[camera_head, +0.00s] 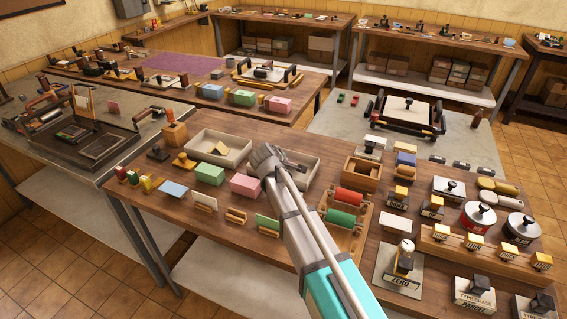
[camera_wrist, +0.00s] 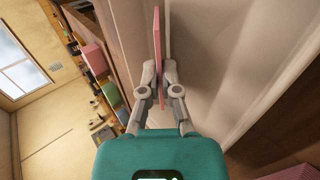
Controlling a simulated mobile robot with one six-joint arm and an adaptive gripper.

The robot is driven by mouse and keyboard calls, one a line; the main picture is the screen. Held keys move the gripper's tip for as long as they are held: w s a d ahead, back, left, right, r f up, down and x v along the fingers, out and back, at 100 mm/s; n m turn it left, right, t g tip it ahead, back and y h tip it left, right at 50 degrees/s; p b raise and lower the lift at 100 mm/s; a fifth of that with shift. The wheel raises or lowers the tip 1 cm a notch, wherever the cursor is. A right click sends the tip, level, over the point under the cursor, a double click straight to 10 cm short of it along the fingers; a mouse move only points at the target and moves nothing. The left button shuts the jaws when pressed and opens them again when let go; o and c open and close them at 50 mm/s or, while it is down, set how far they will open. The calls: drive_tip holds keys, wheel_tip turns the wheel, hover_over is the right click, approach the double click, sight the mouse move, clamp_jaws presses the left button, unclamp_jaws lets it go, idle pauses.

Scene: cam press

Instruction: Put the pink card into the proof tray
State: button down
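The pink card (camera_wrist: 157,35) stands between my fingers in the wrist view, seen nearly edge-on. My gripper (camera_wrist: 158,78) is shut on it. In the head view my gripper (camera_head: 264,158) is at the right-hand pale grey tray (camera_head: 312,168), which my arm partly covers; I cannot make out the held card there. A second pale tray (camera_head: 240,140) stands to the left with a tan card (camera_head: 220,148) in it. No label shows which is the proof tray. A pale tray surface (camera_wrist: 230,60) lies close beside the card in the wrist view; contact is unclear.
Pink (camera_head: 245,186), green (camera_head: 210,174) and blue (camera_head: 173,190) blocks stand left of my gripper. Card stands (camera_head: 236,215) line the front. A wooden rack with red and green rollers (camera_head: 342,218) is right of my arm. Several stamps and tins crowd the right side.

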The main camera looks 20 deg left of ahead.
idle(0.4)
drive_tip(key=c, duration=0.7)
unclamp_jaws()
drive_tip(key=o, duration=0.5)
drive_tip(key=shift+c, duration=0.2)
drive_tip(key=shift+s+r+p, duration=0.3)
drive_tip(key=shift+s, duration=0.05)
drive_tip(key=shift+s+a+r+p, duration=0.1)
drive_tip(key=shift+s+r+p, duration=0.35)
drive_tip(key=shift+s, duration=0.1)
drive_tip(key=shift+s+r+p, duration=0.45)
drive_tip(key=shift+s, duration=0.05)
drive_tip(key=shift+p+v, duration=0.9)
drive_tip(key=shift+v, duration=0.5)
